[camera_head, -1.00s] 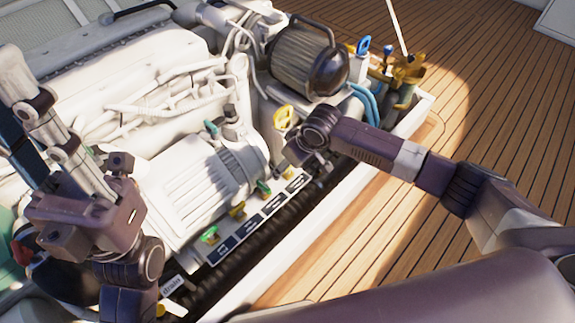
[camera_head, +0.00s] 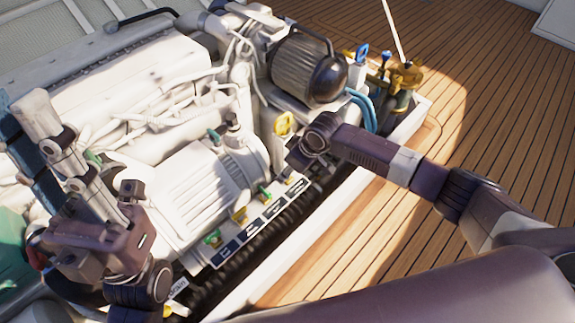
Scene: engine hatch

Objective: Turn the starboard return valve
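A row of small valves with green and yellow handles runs along the engine's near edge, above dark label plates (camera_head: 250,229). A green handle (camera_head: 212,237) and a yellow handle (camera_head: 239,215) are at the left, and another green handle (camera_head: 264,192) is further right. The label text is too small to read, so I cannot tell which is the starboard return valve. My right gripper (camera_head: 291,172) is at the right end of the row, mostly hidden by its wrist; contact is unclear. My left gripper (camera_head: 88,165) is raised over the engine's left side, away from the row.
The white engine (camera_head: 110,85) fills the left and middle. A larger yellow handle (camera_head: 284,123) stands behind my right wrist. A dark cylindrical unit (camera_head: 308,72), blue hoses (camera_head: 364,104) and brass fittings (camera_head: 403,77) are at the back right. The wooden deck (camera_head: 480,120) is clear.

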